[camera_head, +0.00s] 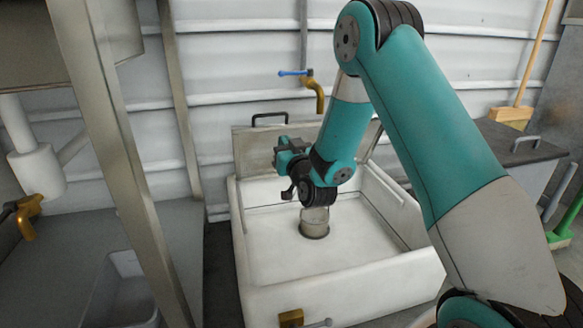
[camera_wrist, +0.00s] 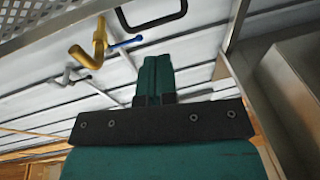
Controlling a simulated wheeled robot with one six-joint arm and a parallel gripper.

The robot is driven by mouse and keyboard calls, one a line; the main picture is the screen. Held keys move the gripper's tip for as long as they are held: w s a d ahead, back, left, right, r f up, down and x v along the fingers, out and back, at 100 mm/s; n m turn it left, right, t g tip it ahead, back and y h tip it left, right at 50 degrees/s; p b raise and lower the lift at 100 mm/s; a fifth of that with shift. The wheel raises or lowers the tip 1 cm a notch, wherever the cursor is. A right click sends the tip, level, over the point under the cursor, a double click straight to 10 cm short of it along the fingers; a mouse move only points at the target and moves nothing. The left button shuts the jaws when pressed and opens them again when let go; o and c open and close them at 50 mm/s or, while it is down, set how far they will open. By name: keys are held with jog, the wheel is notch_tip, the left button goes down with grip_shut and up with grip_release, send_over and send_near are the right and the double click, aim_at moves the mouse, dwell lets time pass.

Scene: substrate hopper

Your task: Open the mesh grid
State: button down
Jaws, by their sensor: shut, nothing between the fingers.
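The mesh grid (camera_head: 254,148) stands raised along the back of the white hopper (camera_head: 336,296), tilted up against the wall side. Its black handle (camera_head: 269,117) is at the top edge. In the wrist view the mesh (camera_wrist: 45,22) fills the upper left and the handle (camera_wrist: 155,14) is at the top. My gripper (camera_head: 282,144) is in front of the raised grid, below the handle. In the wrist view my gripper (camera_wrist: 157,62) has its fingers together and empty, apart from the handle. My forearm hides part of the grid.
A brass tap (camera_head: 318,92) with a blue lever is on the wall above the grid. A round drain pipe (camera_head: 314,224) stands inside the hopper. A metal post (camera_head: 125,170) rises at the left. A counter (camera_head: 512,145) and broom (camera_head: 512,115) are at the right.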

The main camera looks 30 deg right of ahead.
jog(key=s+d+f+m+t+h+b, duration=0.1)
jog(key=d+f+t+h+b, duration=0.2)
jog(key=f, duration=0.5)
jog(key=g, duration=0.1)
send_near(290, 127)
jog(key=x, duration=0.4)
jog(key=shift+w+a+r, duration=0.1)
jog(key=shift+r, duration=0.2)
jog(key=p+x, duration=0.2)
jog(key=p, duration=0.2)
jog(key=shift+w+r+p, duration=0.1)
jog(key=shift+p, duration=0.3)
jog(key=shift+w+p, duration=0.4)
jog(key=shift+p, duration=0.75)
jog(key=shift+w, duration=0.1)
